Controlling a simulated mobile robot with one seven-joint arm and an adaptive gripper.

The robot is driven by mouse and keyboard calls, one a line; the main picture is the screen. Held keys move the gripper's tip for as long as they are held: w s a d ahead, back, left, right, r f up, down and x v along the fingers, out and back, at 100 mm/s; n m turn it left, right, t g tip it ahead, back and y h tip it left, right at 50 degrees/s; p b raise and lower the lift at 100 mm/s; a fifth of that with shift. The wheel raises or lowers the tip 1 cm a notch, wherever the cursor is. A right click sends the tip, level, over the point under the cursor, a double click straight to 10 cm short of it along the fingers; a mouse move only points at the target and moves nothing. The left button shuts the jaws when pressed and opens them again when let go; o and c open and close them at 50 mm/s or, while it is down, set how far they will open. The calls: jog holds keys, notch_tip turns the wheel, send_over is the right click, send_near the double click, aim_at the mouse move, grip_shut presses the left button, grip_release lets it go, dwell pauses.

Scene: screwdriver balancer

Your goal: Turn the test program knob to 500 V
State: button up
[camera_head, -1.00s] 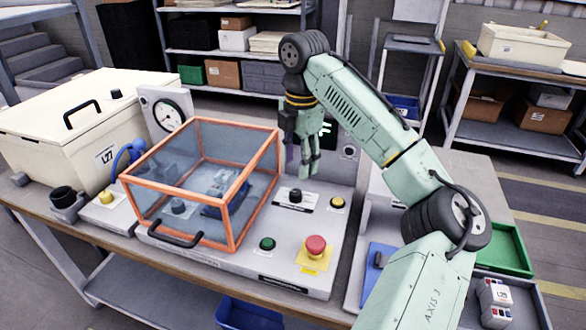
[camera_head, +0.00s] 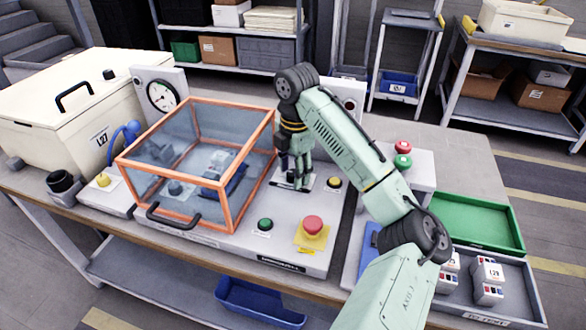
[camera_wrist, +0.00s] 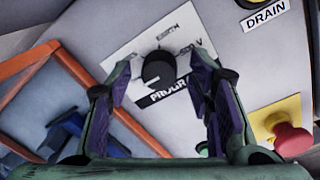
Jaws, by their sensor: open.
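The black test program knob (camera_wrist: 158,68) sits on a white label plate (camera_wrist: 125,60) in the wrist view. Words on the plate are partly readable: "EARTH" above, a "V" to the right, "PROGRA" below. A small pale mark shows on the knob's lower edge; which setting it points to I cannot tell. My gripper (camera_wrist: 160,74) is open, with one purple-padded finger on each side of the knob. A gap shows between the knob and both fingers. In the head view my gripper (camera_head: 292,180) is low over the plate and hides most of the knob.
The orange-framed clear guard box (camera_head: 233,188) stands just left of my gripper. A yellow button (camera_head: 334,183) marked DRAIN, a red mushroom button (camera_head: 313,224) and a green button (camera_head: 264,224) are close by. A green tray (camera_head: 478,222) lies to the right.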

jog(key=shift+c, duration=0.2)
grip_shut()
dwell(0.5)
